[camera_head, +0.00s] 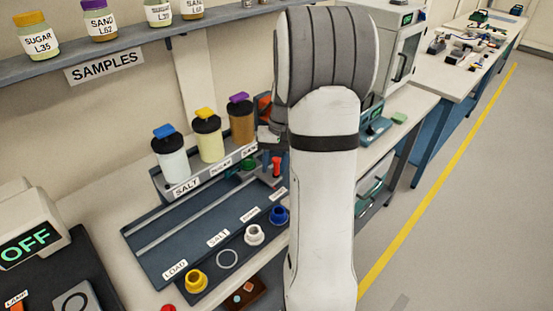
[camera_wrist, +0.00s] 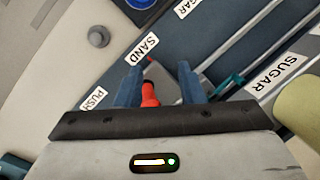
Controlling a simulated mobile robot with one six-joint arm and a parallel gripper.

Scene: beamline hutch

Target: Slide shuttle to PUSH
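The dark blue slide station (camera_head: 165,253) lies along the bench, with labels LOAD (camera_head: 175,269) and SALT (camera_head: 218,238) in the head view. The wrist view shows its SAND label (camera_wrist: 142,49) and PUSH label (camera_wrist: 93,99). A red upright handle (camera_head: 277,165), apparently the shuttle's, stands at the station's far end. In the wrist view the red handle (camera_wrist: 150,92) is between the two blue fingers of my gripper (camera_wrist: 160,70), with gaps on both sides. The gripper is open. The shuttle's body is mostly hidden by my gripper.
Canisters of salt (camera_head: 173,163), sugar (camera_head: 209,142) and sand (camera_head: 241,121) stand behind the rail. An OFF display (camera_head: 27,243) is at left. My arm hides the station's right end.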

